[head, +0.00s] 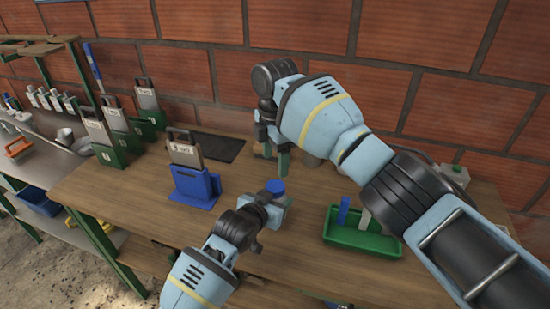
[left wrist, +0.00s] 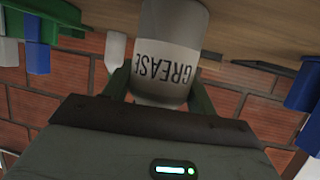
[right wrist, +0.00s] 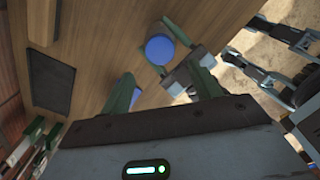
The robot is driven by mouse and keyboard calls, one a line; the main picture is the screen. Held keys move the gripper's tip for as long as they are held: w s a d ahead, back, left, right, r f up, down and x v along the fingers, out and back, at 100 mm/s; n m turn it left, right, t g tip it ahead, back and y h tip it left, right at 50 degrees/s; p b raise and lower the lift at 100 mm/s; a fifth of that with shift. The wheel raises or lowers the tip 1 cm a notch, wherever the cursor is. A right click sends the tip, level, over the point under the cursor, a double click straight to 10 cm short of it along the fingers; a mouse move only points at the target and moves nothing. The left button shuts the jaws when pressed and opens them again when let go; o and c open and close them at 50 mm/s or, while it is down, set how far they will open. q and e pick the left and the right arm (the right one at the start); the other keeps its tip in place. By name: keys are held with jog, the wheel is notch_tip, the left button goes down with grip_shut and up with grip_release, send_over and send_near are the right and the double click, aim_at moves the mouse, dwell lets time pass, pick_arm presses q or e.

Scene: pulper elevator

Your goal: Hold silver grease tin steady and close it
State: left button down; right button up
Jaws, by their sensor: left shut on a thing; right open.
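The silver grease tin (left wrist: 172,55), with a pale band lettered GREASE, stands on the workbench. My left gripper (head: 274,200) is shut around its side; the fingers also show in the left wrist view (left wrist: 160,90). The tin's top shows as a round blue disc (head: 275,187), also seen from above in the right wrist view (right wrist: 159,49). I cannot tell whether this blue is a lid or something inside. My right gripper (head: 272,150) is open and empty, above and behind the tin, its fingers apart (right wrist: 165,88).
A green tray (head: 350,236) with a blue upright piece stands right of the tin. A blue holder (head: 196,187) stands to the left, with green holders (head: 112,145) beyond it. A dark mat (head: 218,147) lies at the back. A brick wall closes the rear; bench between is clear.

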aim_at(275, 186)
jog(key=shift+f, duration=4)
jog(key=shift+c, duration=0.4)
jog(key=c, duration=0.9)
jog(key=o, duration=1.1)
jog(key=shift+c, duration=0.2)
jog(key=shift+r, duration=0.1)
jog(key=shift+r, duration=2.2)
jog(key=o, duration=0.6)
jog(key=shift+c, duration=0.2)
